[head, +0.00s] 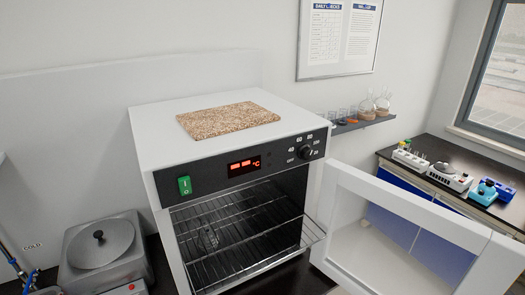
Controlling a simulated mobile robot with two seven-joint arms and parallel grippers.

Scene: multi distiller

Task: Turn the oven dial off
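The white oven (215,130) stands in the middle of the head view with its front panel facing me. Its black round dial (305,153) sits at the right of the dark panel, among white markings. I cannot clearly tell which marking the dial points at. A red display (244,166) is lit at the panel's middle, and a green switch (184,185) is at its left. The oven door (400,225) hangs wide open to the right. Neither of my grippers is in view.
A cork-like board (228,120) lies on the oven top. A grey lidded bath (103,255) stands at the left. A shelf with glassware (362,120) is on the back wall. A dark counter (440,190) with small devices is at the right. The open door blocks the front right.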

